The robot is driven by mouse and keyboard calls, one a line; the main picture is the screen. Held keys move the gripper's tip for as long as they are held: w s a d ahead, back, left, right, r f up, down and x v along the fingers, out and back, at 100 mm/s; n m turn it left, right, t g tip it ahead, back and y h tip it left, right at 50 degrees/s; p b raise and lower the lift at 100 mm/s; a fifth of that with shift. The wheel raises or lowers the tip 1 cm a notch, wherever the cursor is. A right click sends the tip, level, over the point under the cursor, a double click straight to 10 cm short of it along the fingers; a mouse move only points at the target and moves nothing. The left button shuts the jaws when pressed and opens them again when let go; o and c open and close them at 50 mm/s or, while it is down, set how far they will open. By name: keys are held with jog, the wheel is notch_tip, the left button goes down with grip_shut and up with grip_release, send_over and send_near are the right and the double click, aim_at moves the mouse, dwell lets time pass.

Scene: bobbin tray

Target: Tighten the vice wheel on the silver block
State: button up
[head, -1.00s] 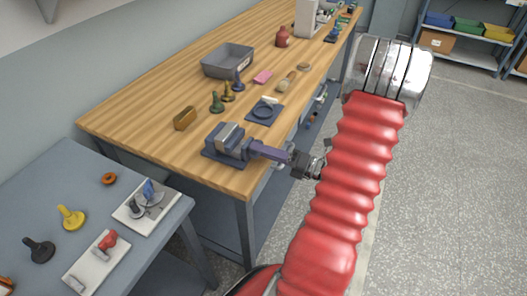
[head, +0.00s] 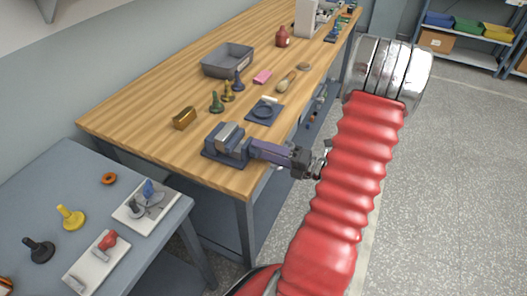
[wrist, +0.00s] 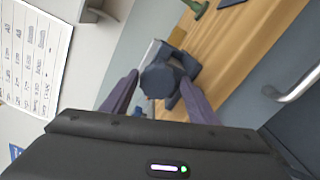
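The blue vice (head: 222,156) stands at the near front corner of the wooden bench. The silver block (head: 230,133) sits between its jaws. My gripper (head: 255,149) reaches in from the right at the wheel end of the vice. In the wrist view the dark blue vice wheel (wrist: 160,80) lies between the two purple fingers of my gripper (wrist: 160,82), one on each side and seemingly touching its rim. The wheel is hidden by the fingers in the head view. Whether the jaws press on the block is too small to tell.
On the bench (head: 150,127) are a brass block (head: 185,118), small pawn-like pieces (head: 217,102), a blue plate with a ring (head: 277,110) and a grey tray (head: 205,68). A grey side table (head: 60,185) with knobs stands at left.

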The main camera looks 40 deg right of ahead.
jog(key=shift+o, duration=0.9)
jog(key=v, duration=1.4)
jog(key=shift+w, duration=0.15)
jog(key=n, duration=1.6)
jog(key=shift+a+f+n, duration=0.1)
jog(key=shift+a+n, duration=0.05)
jog(key=shift+n, duration=0.15)
jog(key=shift+w, duration=0.15)
